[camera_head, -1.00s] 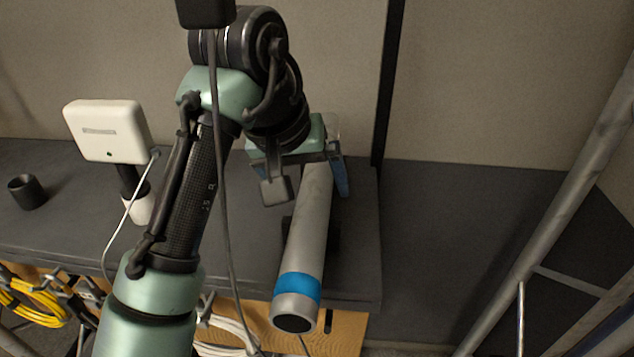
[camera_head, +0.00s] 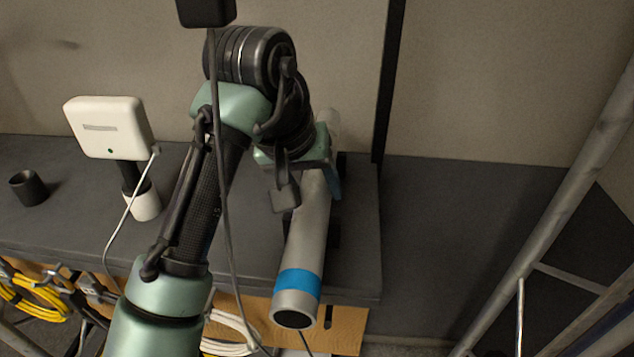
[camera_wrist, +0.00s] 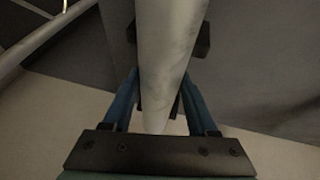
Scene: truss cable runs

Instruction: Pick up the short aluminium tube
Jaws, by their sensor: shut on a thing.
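The short aluminium tube (camera_head: 311,228) is a grey cylinder with a blue band near its open front end. It lies over the dark bench, and its front end sticks out past the bench's front edge. My gripper (camera_head: 312,177) is at the tube's rear half, with the blue fingers on either side of it. In the wrist view the tube (camera_wrist: 166,55) runs between the two blue fingers of my gripper (camera_wrist: 163,98). My gripper is shut on the tube. The wrist hides part of the tube in the head view.
Dark blocks (camera_wrist: 203,40) show beside the tube. A white box device (camera_head: 106,127) on a stand and a dark cup (camera_head: 28,188) are on the bench (camera_head: 75,215) at left. Yellow cables (camera_head: 28,300) hang below. A metal truss pole (camera_head: 555,215) slants at right.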

